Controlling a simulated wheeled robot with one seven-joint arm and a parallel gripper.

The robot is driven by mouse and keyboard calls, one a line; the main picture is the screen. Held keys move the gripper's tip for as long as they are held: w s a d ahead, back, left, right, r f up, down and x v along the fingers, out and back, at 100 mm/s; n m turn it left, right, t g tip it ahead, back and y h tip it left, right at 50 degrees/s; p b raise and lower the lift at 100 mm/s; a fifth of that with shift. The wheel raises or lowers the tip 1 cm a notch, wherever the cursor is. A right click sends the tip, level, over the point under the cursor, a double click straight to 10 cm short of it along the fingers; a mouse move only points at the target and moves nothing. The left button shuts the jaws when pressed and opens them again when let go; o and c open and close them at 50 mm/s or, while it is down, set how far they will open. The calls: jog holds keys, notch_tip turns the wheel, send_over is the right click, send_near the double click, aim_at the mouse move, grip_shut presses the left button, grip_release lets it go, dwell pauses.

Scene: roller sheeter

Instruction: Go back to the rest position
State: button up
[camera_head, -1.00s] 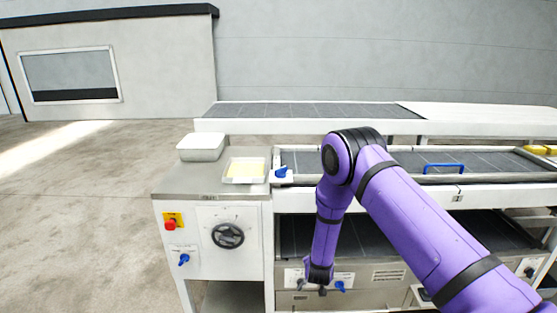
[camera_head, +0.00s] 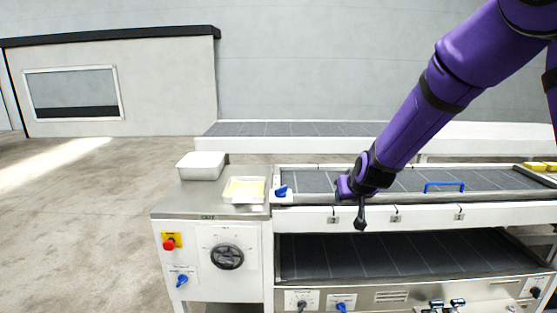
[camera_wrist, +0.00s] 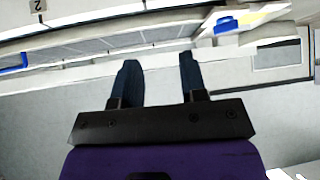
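My purple arm comes in from the upper right in the head view, and my gripper (camera_head: 361,216) hangs in front of the sheeter's upper belt (camera_head: 410,180). In the wrist view my gripper (camera_wrist: 160,75) shows two dark fingers spread apart, with nothing between them. The gripper looks clear of the machine, though its exact distance from the front rail cannot be told.
A steel side table holds a white container (camera_head: 201,166) and a tray with a pale yellow sheet (camera_head: 244,189). The control panel has a red button (camera_head: 169,243) and a black dial (camera_head: 227,256). A blue handle (camera_head: 445,186) lies over the belt. Floor at left is clear.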

jog(key=s+d+r+g, duration=0.1)
jog(key=s+d+r, duration=0.2)
jog(key=s+r, duration=0.45)
jog(key=s+d+r, duration=0.3)
jog(key=s+r, duration=0.3)
jog(key=s, duration=0.3)
jog(key=s+d+r+g, duration=0.1)
jog(key=s+d, duration=0.1)
jog(key=s, duration=0.9)
jog(key=s+d+r+m+g+h, duration=0.1)
jog(key=s+d+r, duration=0.1)
jog(key=s, duration=0.9)
jog(key=shift+s+d+m, duration=0.25)
jog(key=shift+d+m, duration=0.05)
jog(key=shift+d, duration=0.3)
